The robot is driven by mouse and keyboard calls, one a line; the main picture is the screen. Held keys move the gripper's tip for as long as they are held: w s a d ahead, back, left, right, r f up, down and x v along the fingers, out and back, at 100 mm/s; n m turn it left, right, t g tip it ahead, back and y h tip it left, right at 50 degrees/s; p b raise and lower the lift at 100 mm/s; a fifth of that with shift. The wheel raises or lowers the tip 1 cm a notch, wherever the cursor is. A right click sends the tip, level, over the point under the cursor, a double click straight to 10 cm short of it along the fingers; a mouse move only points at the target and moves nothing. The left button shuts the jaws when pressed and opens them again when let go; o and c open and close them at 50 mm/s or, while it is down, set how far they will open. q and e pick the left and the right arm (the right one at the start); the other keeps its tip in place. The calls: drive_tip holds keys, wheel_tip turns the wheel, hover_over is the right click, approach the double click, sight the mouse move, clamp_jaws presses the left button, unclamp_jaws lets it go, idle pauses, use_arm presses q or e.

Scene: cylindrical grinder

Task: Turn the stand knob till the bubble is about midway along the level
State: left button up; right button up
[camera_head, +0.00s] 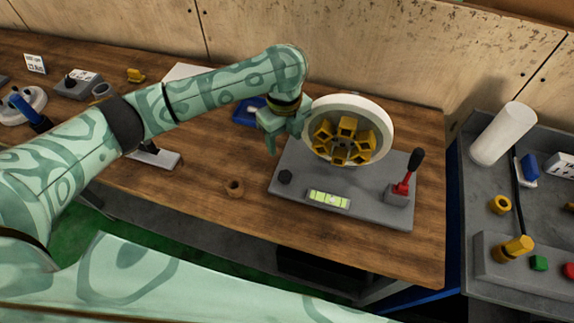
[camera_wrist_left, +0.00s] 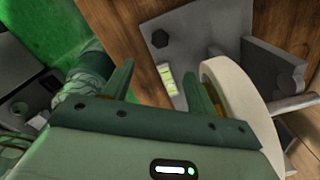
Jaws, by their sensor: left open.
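The grey stand (camera_head: 362,207) sits on the wooden bench with a white grinding wheel (camera_head: 384,128) on it. The dark stand knob (camera_head: 285,176) is at the stand's left front; it also shows in the wrist view (camera_wrist_left: 160,38). The yellow-green level (camera_head: 328,199) lies along the front edge and shows in the wrist view (camera_wrist_left: 166,81). Its bubble is too small to place surely. My left gripper (camera_head: 271,143) is open and empty, above and behind the knob, left of the wheel, apart from the knob. Its fingers show in the wrist view (camera_wrist_left: 158,88). My right gripper is out of view.
A red lever with a black grip (camera_head: 409,175) stands at the stand's right. A blue tray (camera_head: 247,112) is behind my left gripper. The bench in front of the ring is clear.

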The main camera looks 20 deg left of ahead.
use_arm(q)
drive_tip(key=b, duration=0.2)
hover_over(285, 175)
wheel_tip(285, 175, down, 5)
wheel_tip(285, 175, down, 9)
drive_tip(key=b, duration=0.3)
drive_tip(key=shift+r, duration=0.15)
drive_tip(key=shift+f+b, duration=0.3)
drive_tip(key=shift+f, duration=0.35)
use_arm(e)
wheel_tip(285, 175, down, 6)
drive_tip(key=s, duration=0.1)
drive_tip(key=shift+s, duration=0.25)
